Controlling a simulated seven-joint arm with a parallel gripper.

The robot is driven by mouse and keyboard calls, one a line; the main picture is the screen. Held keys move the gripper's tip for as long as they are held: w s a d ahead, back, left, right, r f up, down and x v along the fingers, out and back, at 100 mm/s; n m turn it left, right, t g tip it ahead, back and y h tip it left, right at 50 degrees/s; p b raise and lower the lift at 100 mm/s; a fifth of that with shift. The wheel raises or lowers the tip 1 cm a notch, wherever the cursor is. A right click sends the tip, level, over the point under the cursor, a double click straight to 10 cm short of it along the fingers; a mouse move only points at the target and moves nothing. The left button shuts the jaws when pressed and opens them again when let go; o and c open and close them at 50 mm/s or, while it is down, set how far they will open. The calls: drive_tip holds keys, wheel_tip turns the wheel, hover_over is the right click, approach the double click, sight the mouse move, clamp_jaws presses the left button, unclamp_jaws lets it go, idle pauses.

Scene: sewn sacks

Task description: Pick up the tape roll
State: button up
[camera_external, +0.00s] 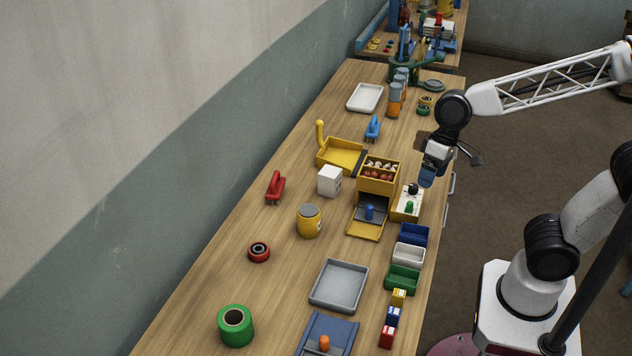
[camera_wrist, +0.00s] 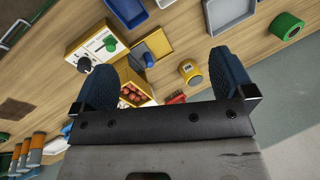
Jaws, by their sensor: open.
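A thick green roll (camera_external: 236,325) with a dark hollow core, which looks like the tape roll, lies flat on the wooden bench at the near left. It also shows at the upper right of the wrist view (camera_wrist: 287,26). A smaller red ring with a dark centre (camera_external: 259,251) lies farther back; I cannot tell if it is tape too. My gripper (camera_external: 428,174) is above the right bench edge, beside the yellow bin of small items, far from the green roll. In the wrist view its blue fingers (camera_wrist: 162,62) are wide apart with nothing held between them.
The wooden bench (camera_external: 217,283) also holds a grey tray (camera_external: 339,286), a yellow can (camera_external: 309,221), a white box (camera_external: 330,180), a red tool (camera_external: 275,187) and a yellow bin (camera_external: 379,176). Small coloured trays line the right edge. Bench around the green roll is clear.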

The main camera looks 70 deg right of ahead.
drive_tip(key=w+a+f+m+g+y, duration=0.1)
drive_tip(key=w+a+m+y, duration=0.2)
drive_tip(key=w+a, duration=0.55)
drive_tip(key=m+y, duration=0.8)
drive_tip(key=m, duration=0.4)
approach(238, 310)
drive_tip(key=x, duration=0.3)
drive_tip(key=shift+s+a, duration=0.15)
drive_tip(key=shift+s, duration=0.05)
drive_tip(key=shift+w+a+f, duration=0.2)
drive_tip(key=shift+a+f, duration=0.1)
drive_tip(key=shift+x, duration=1.3)
drive_tip(key=shift+x, duration=2.6)
drive_tip(key=shift+r, duration=0.1)
